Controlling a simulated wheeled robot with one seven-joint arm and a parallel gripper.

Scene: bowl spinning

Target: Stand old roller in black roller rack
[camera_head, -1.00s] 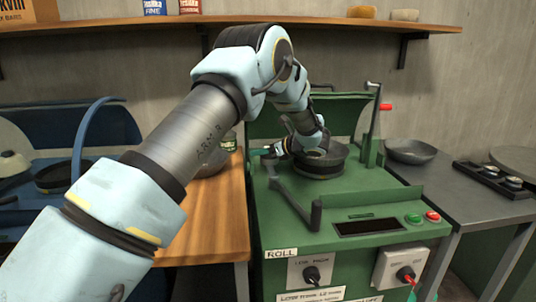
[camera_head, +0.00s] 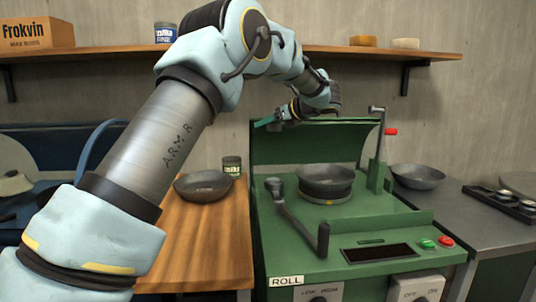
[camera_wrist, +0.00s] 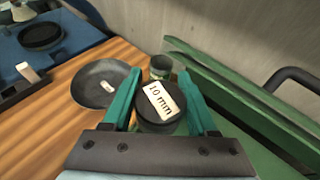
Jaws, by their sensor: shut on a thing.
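My gripper (camera_wrist: 161,108) is shut on a dark round roller (camera_wrist: 172,126) with a white label reading "10 mm". The roller sits between the two green fingers in the wrist view. In the head view my gripper (camera_head: 268,122) is up above the back of the green machine (camera_head: 350,225), and the roller cannot be made out there. A black rack (camera_head: 498,203) holding several small round pieces with light tops lies on the grey bench at the far right.
A dark bowl (camera_head: 326,175) sits on the machine's round seat. A crank lever (camera_head: 300,222) stands in front. Another bowl (camera_head: 417,177) is on the grey bench. A pan (camera_head: 203,188) and a green tin (camera_head: 232,165) are on the wooden table. A shelf (camera_head: 340,50) runs behind.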

